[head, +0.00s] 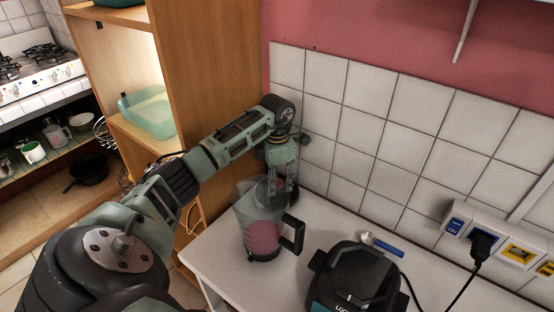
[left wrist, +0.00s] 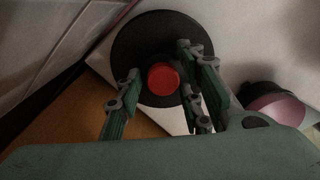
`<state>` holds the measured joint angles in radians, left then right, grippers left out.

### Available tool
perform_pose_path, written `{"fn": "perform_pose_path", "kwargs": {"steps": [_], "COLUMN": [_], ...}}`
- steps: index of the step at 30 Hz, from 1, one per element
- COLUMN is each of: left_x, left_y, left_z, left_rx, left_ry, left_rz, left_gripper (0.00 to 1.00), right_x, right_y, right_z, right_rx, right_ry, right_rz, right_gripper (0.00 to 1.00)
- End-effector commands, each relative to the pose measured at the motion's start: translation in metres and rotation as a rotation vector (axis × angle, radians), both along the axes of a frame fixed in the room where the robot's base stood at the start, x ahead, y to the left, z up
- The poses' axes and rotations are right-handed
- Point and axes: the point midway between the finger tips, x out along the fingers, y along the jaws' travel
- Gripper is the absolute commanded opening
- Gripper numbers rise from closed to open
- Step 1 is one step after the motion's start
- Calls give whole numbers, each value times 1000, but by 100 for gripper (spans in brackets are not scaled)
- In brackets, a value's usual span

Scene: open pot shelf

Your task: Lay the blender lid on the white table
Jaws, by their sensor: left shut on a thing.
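The blender lid (left wrist: 145,38) is a black disc with a red knob (left wrist: 164,78) in the left wrist view. My left gripper (left wrist: 160,92) has its fingers on either side of the knob and is shut on the lid. In the head view my left gripper (head: 281,190) points down behind the blender jug (head: 262,238), which hides much of the lid. The white table (head: 215,262) lies below; a pale strip of it (left wrist: 172,118) shows beneath the lid in the wrist view. I cannot tell whether the lid touches the table. My right gripper is not in view.
The jug, with pink contents and a black handle, stands on the table close to my gripper. A black appliance (head: 355,280) and a blue-handled utensil (head: 385,245) are to its right. A tiled wall (head: 370,130) rises behind; a wooden shelf unit (head: 210,90) stands left.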

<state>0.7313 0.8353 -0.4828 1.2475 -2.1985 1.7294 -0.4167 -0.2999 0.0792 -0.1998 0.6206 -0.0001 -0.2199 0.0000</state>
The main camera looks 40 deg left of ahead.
Motion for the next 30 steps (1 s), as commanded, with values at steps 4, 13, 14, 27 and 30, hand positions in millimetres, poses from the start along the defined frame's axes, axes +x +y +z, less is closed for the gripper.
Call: {"fn": "perform_pose_path", "kwargs": {"steps": [4,13,14,27,30], "left_x": [0,0,0,2,1], "left_y": [0,0,0,1,1], "left_z": [-3,-3,-3,34,56], "left_rx": [0,0,0,1,1], "left_ry": [0,0,1,-6,-6], "left_rz": [0,0,0,0,1], "left_gripper": [37,54,54,54,54], "right_x": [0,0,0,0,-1], "right_y": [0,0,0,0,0], "right_z": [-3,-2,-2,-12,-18], "right_rx": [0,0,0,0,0], "right_ry": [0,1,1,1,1], "right_rz": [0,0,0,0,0], "right_gripper": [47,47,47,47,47]}}
